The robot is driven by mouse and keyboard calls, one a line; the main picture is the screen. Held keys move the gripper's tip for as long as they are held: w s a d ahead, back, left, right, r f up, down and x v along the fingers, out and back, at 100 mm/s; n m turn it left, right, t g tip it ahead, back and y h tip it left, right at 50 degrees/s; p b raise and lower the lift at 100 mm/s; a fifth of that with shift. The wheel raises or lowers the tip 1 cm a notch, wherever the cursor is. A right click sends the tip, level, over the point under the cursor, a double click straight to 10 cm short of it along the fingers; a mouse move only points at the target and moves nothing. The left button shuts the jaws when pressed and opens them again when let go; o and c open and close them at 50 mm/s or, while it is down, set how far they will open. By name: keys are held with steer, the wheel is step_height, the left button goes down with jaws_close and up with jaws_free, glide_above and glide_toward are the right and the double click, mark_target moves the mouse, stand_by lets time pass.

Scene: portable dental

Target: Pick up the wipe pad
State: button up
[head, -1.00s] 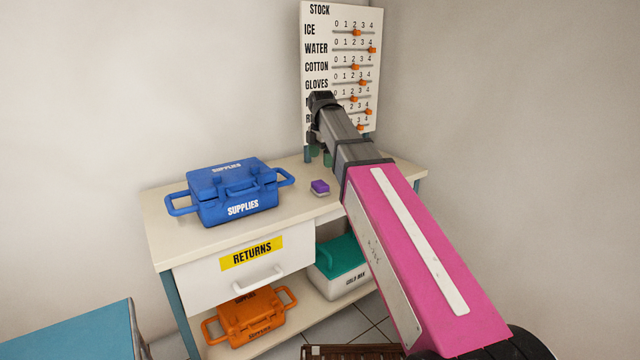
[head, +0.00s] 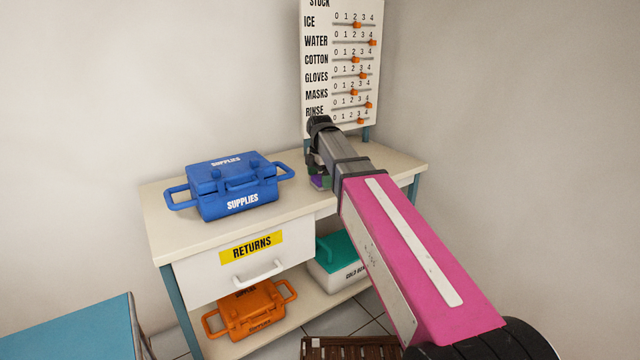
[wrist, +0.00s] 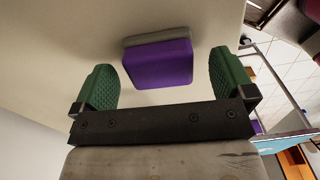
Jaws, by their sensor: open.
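The wipe pad (wrist: 158,65) is a small purple block with a grey layer, seen on the pale tabletop between my fingers' lines in the wrist view. In the head view the purple pad (head: 318,182) is mostly hidden behind my gripper near the table's front edge. My gripper (wrist: 163,82) is open, with one green ribbed finger to each side of the pad. The pad sits at or just beyond the fingertips, with a gap on both sides. Whether the fingers touch the tabletop I cannot tell.
A blue supplies box (head: 238,187) stands on the table (head: 190,232) left of my gripper. A stock board (head: 340,65) with sliders stands behind. Below are a returns drawer (head: 225,279), an orange box (head: 250,315) and a teal-lidded box (head: 338,262).

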mark_target(320, 177)
steer(key=shift+f, duration=0.55)
steer(key=shift+c, duration=0.3)
steer(key=c, duration=1)
steer(key=shift+o, duration=0.2)
steer(key=shift+r, duration=0.15)
step_height(320, 177, up, 10)
steer(key=shift+f, duration=0.1)
steer(key=shift+o, duration=0.4)
